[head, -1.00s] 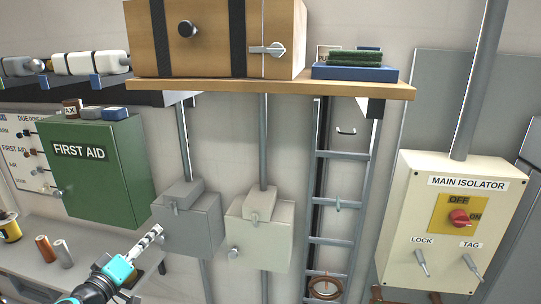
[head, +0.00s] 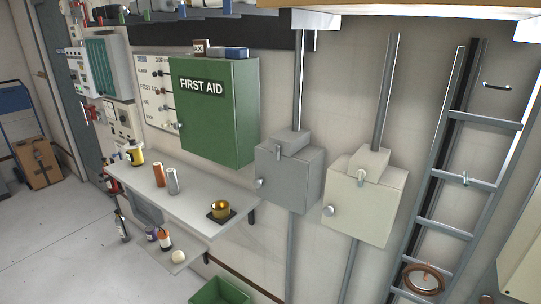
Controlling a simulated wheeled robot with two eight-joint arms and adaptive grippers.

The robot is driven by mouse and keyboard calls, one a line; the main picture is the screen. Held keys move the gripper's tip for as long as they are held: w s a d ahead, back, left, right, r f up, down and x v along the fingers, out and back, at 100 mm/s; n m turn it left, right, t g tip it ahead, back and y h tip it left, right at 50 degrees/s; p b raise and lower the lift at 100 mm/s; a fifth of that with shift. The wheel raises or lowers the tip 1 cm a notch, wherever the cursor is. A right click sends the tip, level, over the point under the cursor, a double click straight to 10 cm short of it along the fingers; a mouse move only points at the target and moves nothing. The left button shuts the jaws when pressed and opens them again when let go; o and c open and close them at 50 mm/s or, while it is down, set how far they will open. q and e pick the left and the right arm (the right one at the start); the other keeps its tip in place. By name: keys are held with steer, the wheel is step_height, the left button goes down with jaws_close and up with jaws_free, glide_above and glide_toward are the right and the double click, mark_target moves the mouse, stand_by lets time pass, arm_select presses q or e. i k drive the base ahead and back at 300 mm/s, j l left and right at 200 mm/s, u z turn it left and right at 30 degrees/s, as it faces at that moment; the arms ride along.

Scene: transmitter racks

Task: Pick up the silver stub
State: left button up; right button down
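The silver stub (head: 172,181) is a small upright grey cylinder on the grey wall shelf (head: 205,222). It stands just right of a similar copper cylinder (head: 158,174), with a small gap between them. Neither of my grippers shows in the head view now.
A brass cup on a dark mat (head: 220,211) sits at the shelf's right end, and a yellow pot (head: 135,156) at its left. The green first aid box (head: 213,110) hangs above the shelf. A lower shelf (head: 178,257) holds bottles. A green crate (head: 219,291) is below.

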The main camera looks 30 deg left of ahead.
mark_target(170, 172)
steer(key=u, duration=1.85)
steer(key=i+j+z, duration=0.1)
steer(key=z, duration=0.75)
steer(key=i+j+z, duration=0.25)
steer(key=j+z, duration=0.2)
steer(key=j, duration=0.2)
steer(key=i+j+z, duration=0.1)
steer(key=j+z, duration=0.4)
steer(key=j, duration=0.25)
steer(key=i, duration=0.05)
